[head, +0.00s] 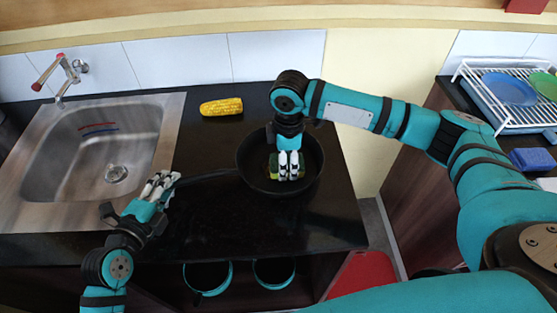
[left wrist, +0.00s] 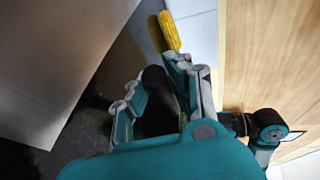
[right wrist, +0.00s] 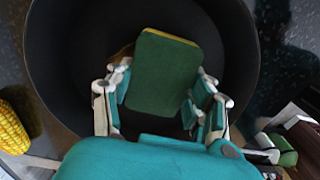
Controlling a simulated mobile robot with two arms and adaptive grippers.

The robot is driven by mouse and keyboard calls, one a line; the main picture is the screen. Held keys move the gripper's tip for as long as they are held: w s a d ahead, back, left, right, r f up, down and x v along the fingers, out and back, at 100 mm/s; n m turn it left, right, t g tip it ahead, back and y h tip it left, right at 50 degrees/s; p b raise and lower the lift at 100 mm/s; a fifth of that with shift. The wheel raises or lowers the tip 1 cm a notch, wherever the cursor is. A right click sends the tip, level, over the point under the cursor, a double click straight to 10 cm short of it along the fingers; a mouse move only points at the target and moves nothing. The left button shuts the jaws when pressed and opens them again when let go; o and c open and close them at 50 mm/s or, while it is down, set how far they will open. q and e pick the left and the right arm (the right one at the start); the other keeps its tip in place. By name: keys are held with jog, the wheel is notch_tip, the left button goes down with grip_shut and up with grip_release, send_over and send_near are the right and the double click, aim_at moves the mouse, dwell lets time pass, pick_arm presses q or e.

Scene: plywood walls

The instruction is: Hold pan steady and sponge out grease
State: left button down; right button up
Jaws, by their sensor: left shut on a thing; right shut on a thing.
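The dark frying pan (head: 312,150) sits on the black counter, its handle pointing left. My left gripper (head: 160,184) is shut on the end of that handle; in the left wrist view the dark rounded handle end (left wrist: 153,77) shows between the fingers. My right gripper (head: 287,166) reaches down into the pan, shut on a green and yellow sponge (head: 272,172). In the right wrist view the sponge (right wrist: 165,75) is between the fingers, green face showing, over the dark pan (right wrist: 60,60). The fingers hide part of the sponge, and I cannot tell whether it touches the pan floor.
A corn cob (head: 221,107) lies on the counter behind the handle. A steel sink (head: 140,130) with a red-handled faucet (head: 62,72) is at left. A white dish rack (head: 500,75) with plates stands at far right. Two pots (head: 207,278) sit below the counter.

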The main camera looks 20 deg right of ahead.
jog(key=shift+r, duration=4)
